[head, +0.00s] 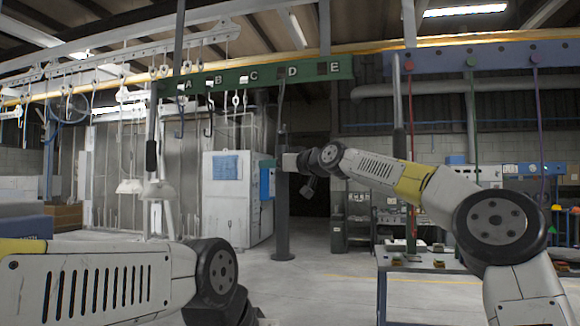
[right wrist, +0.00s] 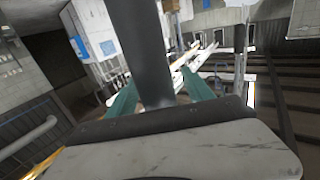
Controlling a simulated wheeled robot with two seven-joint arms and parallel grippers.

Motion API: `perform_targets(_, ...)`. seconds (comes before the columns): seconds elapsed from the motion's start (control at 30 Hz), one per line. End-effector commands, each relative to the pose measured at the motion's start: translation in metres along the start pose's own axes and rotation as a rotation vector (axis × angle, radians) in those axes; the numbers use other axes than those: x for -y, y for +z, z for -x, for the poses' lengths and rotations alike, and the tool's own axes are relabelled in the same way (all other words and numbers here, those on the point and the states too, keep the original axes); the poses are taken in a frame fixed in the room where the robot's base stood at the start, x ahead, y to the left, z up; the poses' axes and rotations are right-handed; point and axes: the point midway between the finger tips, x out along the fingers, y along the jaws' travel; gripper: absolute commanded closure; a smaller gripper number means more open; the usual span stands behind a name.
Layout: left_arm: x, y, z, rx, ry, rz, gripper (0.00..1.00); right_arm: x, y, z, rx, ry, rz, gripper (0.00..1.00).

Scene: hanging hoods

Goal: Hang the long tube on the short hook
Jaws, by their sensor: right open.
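A long dark grey tube (head: 282,215) stands upright below letter D, with a wider foot at its lower end. A thin piece rises from its top towards the green rail (head: 262,77); I cannot tell how they connect. My right gripper (head: 283,161) is at the tube's upper part. In the right wrist view the dark tube (right wrist: 143,45) passes between the teal fingers of the open gripper (right wrist: 160,92). Dark hooks hang below A (head: 180,120) and B (head: 208,122); which is the short hook is unclear. My left gripper is out of view; its arm crosses the lower left.
A light cabinet (head: 225,195) stands behind and left of the tube. A dark-handled rod (head: 398,110) hangs right, below the blue rail (head: 490,58). Another rod (head: 151,150) hangs left. A workbench (head: 420,262) is at the right. The floor around the tube is clear.

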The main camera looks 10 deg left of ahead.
Motion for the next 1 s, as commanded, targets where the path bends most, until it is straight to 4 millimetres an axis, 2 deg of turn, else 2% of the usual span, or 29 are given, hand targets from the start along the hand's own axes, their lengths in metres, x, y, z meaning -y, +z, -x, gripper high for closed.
perform_targets(0.23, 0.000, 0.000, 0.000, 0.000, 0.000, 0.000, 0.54, -0.002, 0.001, 0.010, 0.003, 0.002, 0.000, 0.40)
perform_targets(0.5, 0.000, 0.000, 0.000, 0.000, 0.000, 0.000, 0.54, -0.003, 0.001, 0.048, 0.002, 0.004, 0.001, 0.40)
perform_targets(0.7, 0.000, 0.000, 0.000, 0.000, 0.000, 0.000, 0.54, -0.002, 0.001, 0.069, 0.001, 0.002, -0.001, 0.40)
perform_targets(1.0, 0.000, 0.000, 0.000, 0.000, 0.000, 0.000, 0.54, 0.000, 0.000, 0.078, 0.000, 0.000, 0.000, 0.40)
